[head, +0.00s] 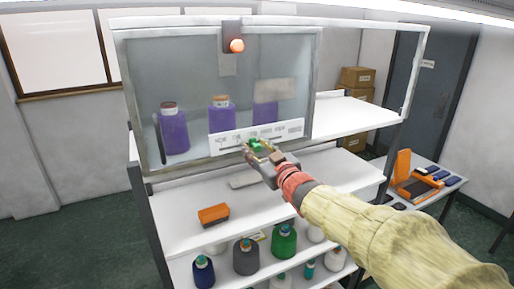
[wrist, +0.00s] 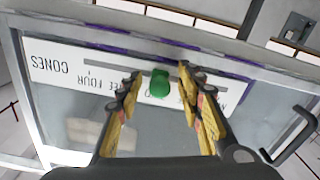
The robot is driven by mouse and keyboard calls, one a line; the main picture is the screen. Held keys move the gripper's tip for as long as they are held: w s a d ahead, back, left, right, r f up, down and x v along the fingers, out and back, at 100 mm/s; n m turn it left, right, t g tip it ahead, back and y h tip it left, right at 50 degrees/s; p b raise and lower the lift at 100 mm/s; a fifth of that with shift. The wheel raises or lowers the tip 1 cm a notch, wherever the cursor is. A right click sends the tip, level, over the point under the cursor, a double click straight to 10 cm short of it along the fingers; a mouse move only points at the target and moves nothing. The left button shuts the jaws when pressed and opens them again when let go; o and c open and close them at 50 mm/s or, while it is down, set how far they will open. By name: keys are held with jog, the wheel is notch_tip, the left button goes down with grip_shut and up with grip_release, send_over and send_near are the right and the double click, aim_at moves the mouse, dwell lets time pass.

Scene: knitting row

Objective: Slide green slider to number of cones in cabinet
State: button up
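The glass-fronted cabinet (head: 195,75) holds three visible purple cones: left (head: 174,135), middle (head: 221,119) and right (head: 265,118). A pale sheet covers the top of the right one. A white scale strip (head: 228,143) with words lies along the lower front; in the wrist view the strip (wrist: 58,68) appears upside down, with FOUR and CONES readable. The green slider (wrist: 160,84) sits on its slot, hiding some lettering; it also shows in the head view (head: 254,144). My gripper (wrist: 160,78) is open, its fingers on either side of the slider with visible gaps.
A red-orange lamp (head: 237,46) is on the cabinet's top edge. A dark vertical handle (head: 158,140) is at its left. An orange block (head: 213,214) lies on the shelf below, above a shelf of several coloured cones. A side table (head: 425,190) stands right.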

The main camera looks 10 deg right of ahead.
jog(key=c, duration=0.3)
grip_shut()
jog(key=shift+d, duration=0.1)
dwell(0.6)
